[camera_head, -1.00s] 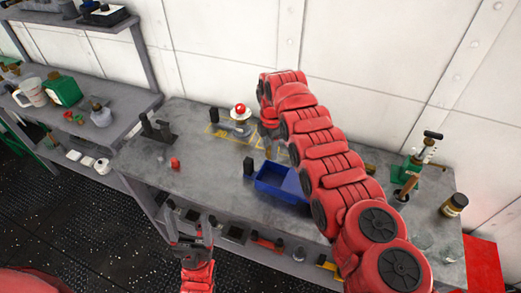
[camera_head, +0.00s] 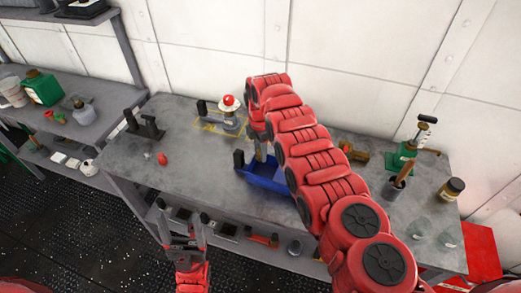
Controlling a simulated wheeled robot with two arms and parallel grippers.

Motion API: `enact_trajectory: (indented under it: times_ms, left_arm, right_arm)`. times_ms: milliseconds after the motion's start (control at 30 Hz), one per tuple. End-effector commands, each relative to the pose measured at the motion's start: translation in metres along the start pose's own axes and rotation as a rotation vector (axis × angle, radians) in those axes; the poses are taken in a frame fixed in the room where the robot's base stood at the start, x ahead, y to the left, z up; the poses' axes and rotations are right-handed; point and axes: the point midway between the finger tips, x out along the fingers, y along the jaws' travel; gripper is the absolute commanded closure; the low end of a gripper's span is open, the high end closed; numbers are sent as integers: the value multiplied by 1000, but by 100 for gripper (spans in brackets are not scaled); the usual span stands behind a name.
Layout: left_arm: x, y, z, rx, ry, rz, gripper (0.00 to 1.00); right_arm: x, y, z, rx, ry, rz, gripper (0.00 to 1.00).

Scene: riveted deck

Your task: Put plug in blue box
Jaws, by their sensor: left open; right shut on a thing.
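The blue box (camera_head: 272,184) stands open on the grey workbench, near its front edge and partly hidden by my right arm. My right gripper (camera_head: 261,150) points down over the back left part of the box. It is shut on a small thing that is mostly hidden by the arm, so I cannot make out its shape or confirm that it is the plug. My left gripper (camera_head: 184,222) is open and empty, in front of the bench edge, to the left of the box and nearer to me.
A black upright block (camera_head: 239,159) stands at the box's left side. A red-topped item (camera_head: 229,102) stands behind, near yellow markings. A small red object (camera_head: 162,159) lies at left. A brown-lidded jar (camera_head: 451,190) and green tool stand (camera_head: 405,158) are at right. The bench's left part has free room.

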Motion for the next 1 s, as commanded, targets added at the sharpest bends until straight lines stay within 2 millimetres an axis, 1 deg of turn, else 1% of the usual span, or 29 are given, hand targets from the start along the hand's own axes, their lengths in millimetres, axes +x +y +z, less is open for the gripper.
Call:
enact_trajectory:
  times_ms: [267,800,833,967,1000]
  left_arm:
    - [-3,0,0,0,0,0,28]
    - [-25,1,4,0,0,0,28]
    - [-24,1,4,0,0,0,28]
    - [-22,1,4,0,0,0,28]
    - [-22,1,4,0,0,0,28]
  right_arm:
    - [3,0,0,0,0,0,100]
    - [23,0,1,1,0,1,100]
    - [23,0,1,1,0,1,55]
    - [21,0,0,1,0,0,32]
    - [21,0,0,1,0,1,25]
